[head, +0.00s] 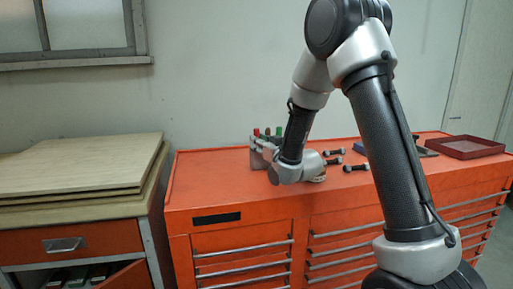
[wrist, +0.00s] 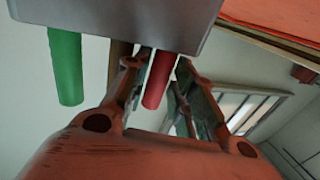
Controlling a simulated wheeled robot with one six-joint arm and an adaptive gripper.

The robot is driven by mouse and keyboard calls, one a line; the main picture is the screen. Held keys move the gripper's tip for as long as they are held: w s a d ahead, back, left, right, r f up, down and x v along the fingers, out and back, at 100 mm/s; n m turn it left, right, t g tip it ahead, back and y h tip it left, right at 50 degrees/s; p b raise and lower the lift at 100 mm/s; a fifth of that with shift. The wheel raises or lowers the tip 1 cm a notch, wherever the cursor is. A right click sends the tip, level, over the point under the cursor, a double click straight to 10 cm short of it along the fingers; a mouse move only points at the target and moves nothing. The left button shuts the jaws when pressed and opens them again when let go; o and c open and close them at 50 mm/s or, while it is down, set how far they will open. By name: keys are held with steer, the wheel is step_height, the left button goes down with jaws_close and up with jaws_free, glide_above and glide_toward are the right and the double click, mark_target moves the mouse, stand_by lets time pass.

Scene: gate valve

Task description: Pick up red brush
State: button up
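The red brush shows as a red handle (wrist: 159,82) in the wrist view, at the grey holder (wrist: 135,20). My gripper (wrist: 163,66) is open, with one finger on each side of the red handle. A gap shows on the right; whether the left finger touches it I cannot tell. A green handle (wrist: 65,70) is left of the fingers. In the head view the holder (head: 256,158) stands on the orange cabinet, with the red handle (head: 257,132) and green handle (head: 278,131) sticking up. My gripper is mostly hidden there by my arm.
The orange tool cabinet (head: 230,180) bears small dark dumbbell-like pieces (head: 356,167) and a red tray (head: 465,147) to the right. Stacked boards (head: 80,168) lie on a cabinet at left. The cabinet's front left top is clear.

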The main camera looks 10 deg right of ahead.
jaws_close()
steer(key=shift+r, duration=0.15)
step_height(320, 180, up, 10)
stand_by(0.3)
